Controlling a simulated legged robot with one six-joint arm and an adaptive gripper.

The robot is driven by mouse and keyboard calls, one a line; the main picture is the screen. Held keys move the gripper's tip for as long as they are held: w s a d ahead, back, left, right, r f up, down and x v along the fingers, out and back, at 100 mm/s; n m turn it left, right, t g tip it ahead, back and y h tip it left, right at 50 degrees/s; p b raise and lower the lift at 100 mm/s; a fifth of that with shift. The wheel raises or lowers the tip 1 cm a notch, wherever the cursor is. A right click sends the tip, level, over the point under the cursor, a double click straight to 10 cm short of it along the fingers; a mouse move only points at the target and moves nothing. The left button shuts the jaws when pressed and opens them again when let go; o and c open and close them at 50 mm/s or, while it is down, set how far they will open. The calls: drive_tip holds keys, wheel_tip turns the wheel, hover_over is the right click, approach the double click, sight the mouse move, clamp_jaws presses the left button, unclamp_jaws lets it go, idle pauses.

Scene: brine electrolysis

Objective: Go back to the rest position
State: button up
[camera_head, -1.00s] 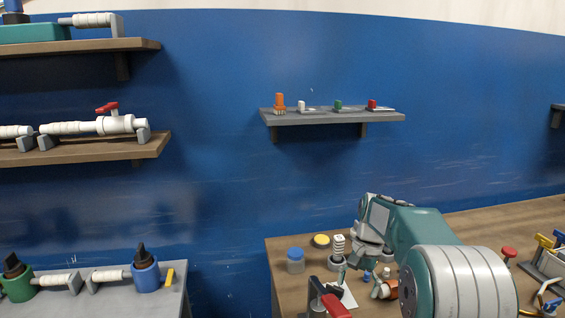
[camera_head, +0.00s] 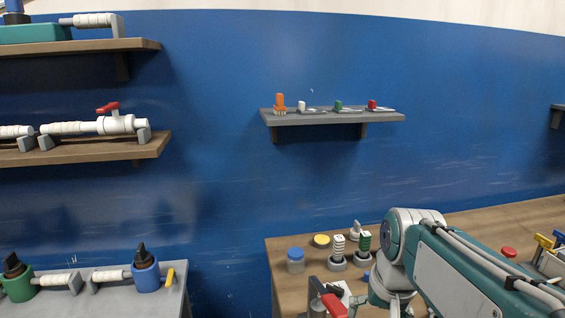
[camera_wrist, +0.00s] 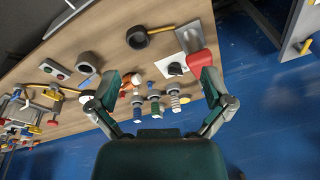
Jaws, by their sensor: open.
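My gripper (camera_wrist: 160,92) is open in the wrist view, with its two fingers spread wide and nothing held between them. The wooden table (camera_wrist: 110,50) with its small items lies beyond the fingers in that view. In the head view my arm reaches over the wooden table (camera_head: 285,275) at the lower right. My gripper's fingers are mostly hidden in the head view by the arm and the bottom edge.
A blue-lidded jar (camera_head: 295,261), a yellow disc (camera_head: 321,241) and ribbed white (camera_head: 338,248) and green (camera_head: 364,243) pieces in holders stand near the arm. A red-handled item (camera_head: 331,303) is at the table's front. A grey wall shelf (camera_head: 330,118) hangs above; the blue wall between is clear.

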drive_tip(key=s+f+n+t, duration=0.2)
drive_tip(key=s+t, duration=0.1)
drive_tip(key=s, duration=0.7)
drive_tip(key=shift+s+a+f+h, duration=0.15)
drive_tip(key=shift+s+h, duration=0.15)
drive_tip(key=shift+s, duration=0.1)
